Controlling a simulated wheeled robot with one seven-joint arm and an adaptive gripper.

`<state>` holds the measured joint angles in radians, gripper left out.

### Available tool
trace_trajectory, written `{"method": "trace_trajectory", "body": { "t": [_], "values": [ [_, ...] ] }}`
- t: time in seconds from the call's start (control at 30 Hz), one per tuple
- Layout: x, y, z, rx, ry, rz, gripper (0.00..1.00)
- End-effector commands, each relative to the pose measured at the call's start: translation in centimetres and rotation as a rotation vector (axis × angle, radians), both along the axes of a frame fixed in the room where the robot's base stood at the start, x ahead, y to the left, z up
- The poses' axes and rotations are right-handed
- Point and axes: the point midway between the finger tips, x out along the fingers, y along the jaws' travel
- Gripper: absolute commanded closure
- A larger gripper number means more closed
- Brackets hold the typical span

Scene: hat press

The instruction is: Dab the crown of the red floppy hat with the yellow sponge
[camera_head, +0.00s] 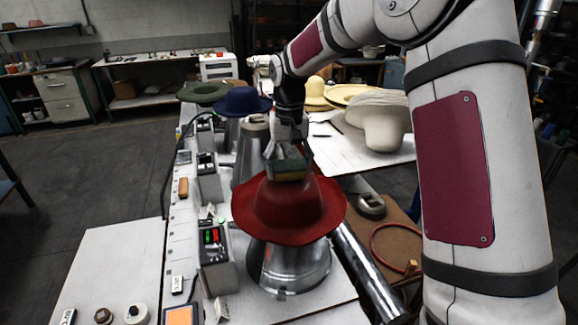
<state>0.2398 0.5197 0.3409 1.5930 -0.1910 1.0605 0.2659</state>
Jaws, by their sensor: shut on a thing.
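The red floppy hat (275,222) sits brim down on a grey metal form in the middle of the view. My gripper (287,148) points down above the crown and is shut on the sponge (288,174). The sponge looks dull yellow-green, and its upper part is partly hidden by the fingers. Its lower edge overlaps the top of the crown in the picture. I cannot tell whether it touches the crown or is just above it.
A blue hat (243,101) and a green hat (203,92) stand on forms behind. Control boxes (217,243) line the left side. Cream hats (380,120) lie on a white table at the back right. A metal cylinder (366,268) lies right of the red hat.

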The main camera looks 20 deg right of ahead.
Motion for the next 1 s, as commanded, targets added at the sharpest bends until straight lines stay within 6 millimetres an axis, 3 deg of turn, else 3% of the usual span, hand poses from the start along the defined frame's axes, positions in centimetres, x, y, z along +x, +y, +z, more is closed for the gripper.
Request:
{"method": "trace_trajectory", "body": {
  "t": [1.0],
  "values": [
    [0.0,0.0,-1.0,0.000,0.000,0.000,0.53]
  ]
}}
